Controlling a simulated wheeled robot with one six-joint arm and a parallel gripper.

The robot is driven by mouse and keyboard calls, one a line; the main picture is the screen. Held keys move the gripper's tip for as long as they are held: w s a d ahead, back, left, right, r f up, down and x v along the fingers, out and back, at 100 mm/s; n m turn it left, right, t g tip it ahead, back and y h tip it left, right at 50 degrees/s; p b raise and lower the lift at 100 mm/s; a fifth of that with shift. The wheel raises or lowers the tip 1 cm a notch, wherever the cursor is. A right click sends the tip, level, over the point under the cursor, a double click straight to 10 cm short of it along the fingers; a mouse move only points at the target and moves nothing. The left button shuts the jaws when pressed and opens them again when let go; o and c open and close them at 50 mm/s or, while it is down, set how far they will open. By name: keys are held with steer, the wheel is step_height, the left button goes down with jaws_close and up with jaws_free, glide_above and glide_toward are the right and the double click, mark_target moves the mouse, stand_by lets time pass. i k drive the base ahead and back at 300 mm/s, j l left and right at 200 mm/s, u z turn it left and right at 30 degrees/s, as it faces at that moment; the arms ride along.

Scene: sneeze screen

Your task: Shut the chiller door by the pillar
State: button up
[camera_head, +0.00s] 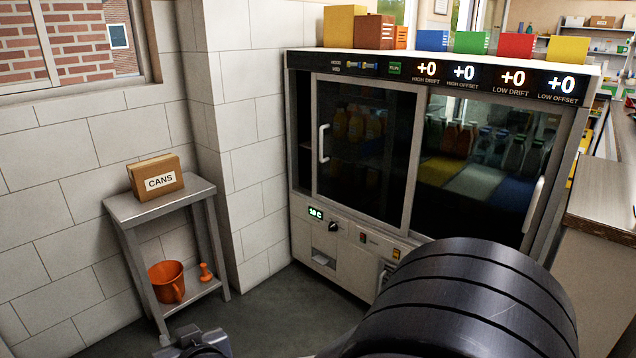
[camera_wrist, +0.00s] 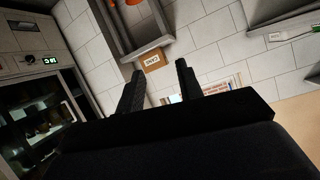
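The chiller (camera_head: 345,252) is a grey cabinet with two sliding glass doors. The chiller door by the pillar (camera_head: 365,150) has a pale frame and a white upright handle (camera_head: 323,143) near its left edge. A narrow dark strip shows between this door's left edge and the cabinet's side. The pillar (camera_head: 245,130) is white block, just left of the chiller. In the wrist view my gripper (camera_wrist: 160,70) is open and empty, its two black fingers apart. It points towards the shelf and wall, with the chiller (camera_wrist: 30,45) off to the left, apart from it.
A grey shelf stand (camera_head: 165,205) holds a CANS box (camera_head: 156,178), with an orange bucket (camera_head: 167,282) below. Coloured boxes line the chiller top. My dark arm link covers the chiller's lower right. A counter (camera_head: 605,195) stands at right. Some floor before the chiller is clear.

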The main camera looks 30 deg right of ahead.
mark_target(423, 89)
steer(key=i+l+z, duration=0.2)
steer(key=i+l, duration=0.2)
steer(key=i+l+z, duration=0.2)
steer(key=i, duration=0.3)
steer(key=i+l+z, duration=0.2)
steer(key=i+l, duration=0.15)
steer(key=i+l+z, duration=0.2)
steer(key=i, duration=0.4)
steer(key=i+l+z, duration=0.2)
steer(key=i, duration=0.3)
steer(key=k+j, duration=0.05)
steer(key=j, duration=0.05)
